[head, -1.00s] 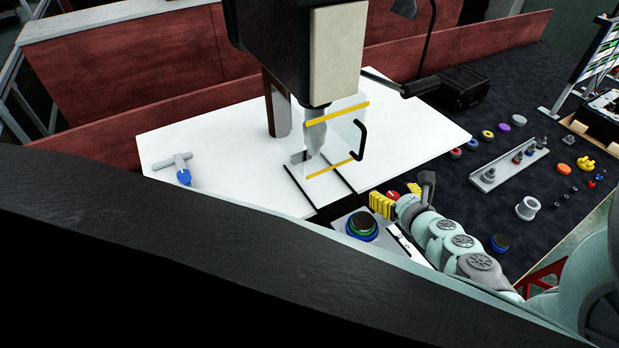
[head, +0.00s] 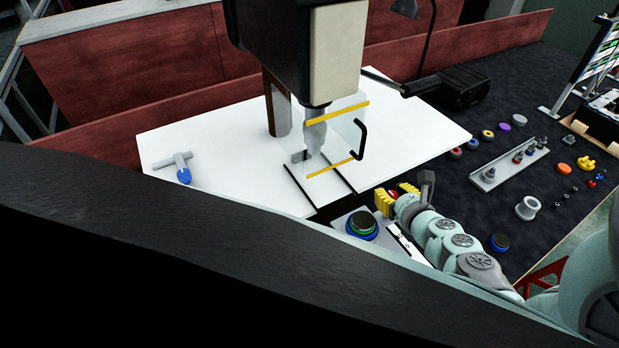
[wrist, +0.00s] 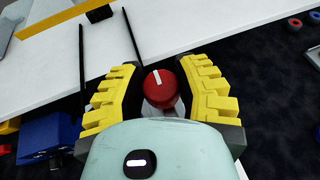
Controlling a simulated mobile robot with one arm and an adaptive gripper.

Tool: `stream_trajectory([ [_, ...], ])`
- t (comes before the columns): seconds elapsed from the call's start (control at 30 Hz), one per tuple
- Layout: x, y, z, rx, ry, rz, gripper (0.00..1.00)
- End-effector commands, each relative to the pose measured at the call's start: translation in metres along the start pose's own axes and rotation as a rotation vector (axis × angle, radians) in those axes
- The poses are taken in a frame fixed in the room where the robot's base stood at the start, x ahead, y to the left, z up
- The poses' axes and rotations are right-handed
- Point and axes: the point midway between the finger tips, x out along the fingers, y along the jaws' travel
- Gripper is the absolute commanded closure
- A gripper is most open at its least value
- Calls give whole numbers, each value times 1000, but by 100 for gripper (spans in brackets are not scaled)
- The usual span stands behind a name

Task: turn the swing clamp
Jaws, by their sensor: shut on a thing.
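A round red knob (wrist: 160,89) with a white line on its top sits between my two yellow fingers in the wrist view. It is the part my gripper (wrist: 160,98) is shut on; whether it belongs to the swing clamp I cannot tell. The white line leans slightly left of upright. In the head view my gripper (head: 397,197) is low at the front edge of the white table, and only a bit of red shows between its fingers. No other part that is clearly a swing clamp shows.
A machine head (head: 337,55) with a clear guard and black handle (head: 361,138) stands behind my gripper. A green-and-blue button (head: 361,225) is close at the left. A T-handled tool (head: 181,166) lies on the white table (head: 225,145). Several small parts lie on the dark surface at right.

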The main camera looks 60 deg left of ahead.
Motion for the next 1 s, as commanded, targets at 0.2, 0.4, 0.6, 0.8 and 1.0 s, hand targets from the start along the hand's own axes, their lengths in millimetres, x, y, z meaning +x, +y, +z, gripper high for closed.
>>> stream_trajectory([
  [0.2,0,1,0,6,1,-12,100],
  [0.4,0,2,0,32,2,-77,100],
  [0.6,0,3,2,89,-1,-211,100],
  [0.8,0,1,0,164,0,-388,100],
  [1.0,1,1,0,237,-1,-562,100],
])
